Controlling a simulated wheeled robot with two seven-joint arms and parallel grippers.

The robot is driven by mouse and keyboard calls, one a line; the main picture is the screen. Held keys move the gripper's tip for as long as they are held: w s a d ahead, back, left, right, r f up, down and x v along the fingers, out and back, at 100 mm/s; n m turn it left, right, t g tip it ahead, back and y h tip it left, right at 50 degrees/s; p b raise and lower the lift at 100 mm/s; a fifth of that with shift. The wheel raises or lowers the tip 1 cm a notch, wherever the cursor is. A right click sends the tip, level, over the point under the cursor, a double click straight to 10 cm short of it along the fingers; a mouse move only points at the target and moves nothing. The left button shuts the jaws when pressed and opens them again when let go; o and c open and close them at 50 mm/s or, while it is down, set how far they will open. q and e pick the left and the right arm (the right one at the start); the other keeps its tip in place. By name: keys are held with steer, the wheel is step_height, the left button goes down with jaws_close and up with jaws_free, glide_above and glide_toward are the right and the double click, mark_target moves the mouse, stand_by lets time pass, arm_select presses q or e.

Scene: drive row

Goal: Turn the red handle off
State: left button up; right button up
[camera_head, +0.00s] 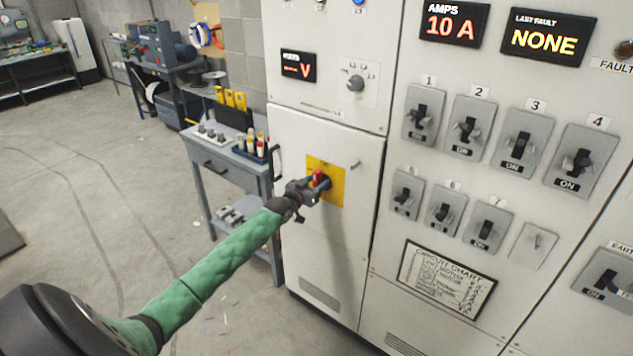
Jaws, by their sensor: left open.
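The red handle (319,178) sits on a yellow plate (338,185) on the cabinet's lower left door. Only its upper part shows; my gripper hides the rest, so I cannot tell which way it points. My left gripper (318,187) is at the red handle, with its fingers open beside or around it. I cannot tell whether the fingers touch it. My left arm, in a green sleeve, reaches in from the lower left. My right gripper does not show.
The grey cabinet (320,265) carries numbered switches, mostly reading ON, right of the yellow plate. A circuit chart (446,279) hangs below them. A grey tool cart (237,170) with bottles stands close left of the cabinet. The floor on the left is open.

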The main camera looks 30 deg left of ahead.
arm_select(q)
jaws_close()
